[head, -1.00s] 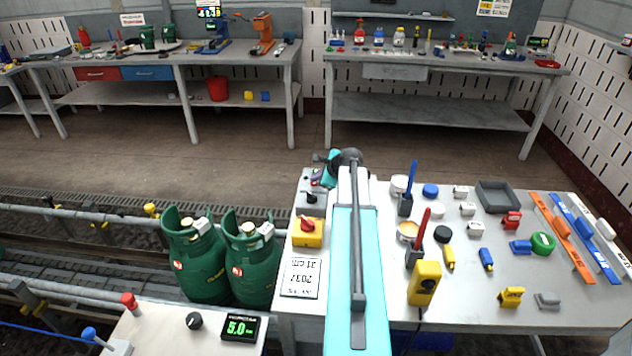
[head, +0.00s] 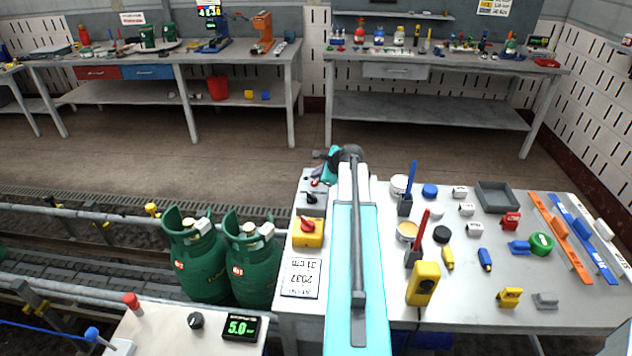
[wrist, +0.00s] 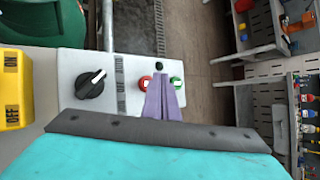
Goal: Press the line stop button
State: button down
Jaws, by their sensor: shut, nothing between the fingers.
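A light grey control box (wrist: 85,65) shows in the wrist view, with a round red button (wrist: 144,83) and a green button (wrist: 177,82) side by side. The same red button (head: 315,183) is tiny in the head view, on the box at the table's far left corner. My gripper (wrist: 164,72) is shut and empty, its purple fingers pointing between the two buttons. The fingers overlap the red button's right edge in the picture; I cannot tell whether they touch it. In the head view my gripper (head: 318,173) is just beyond the red button.
A black selector knob (wrist: 91,84) sits left of the buttons, near a yellow switch box (head: 308,232). Two green cylinders (head: 195,260) stand on the conveyor left of the table. Tools and blocks fill the table's right side.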

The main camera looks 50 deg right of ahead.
aim_at(317, 183)
jog(key=shift+r+p, duration=1.65)
jog(key=shift+r, duration=0.85)
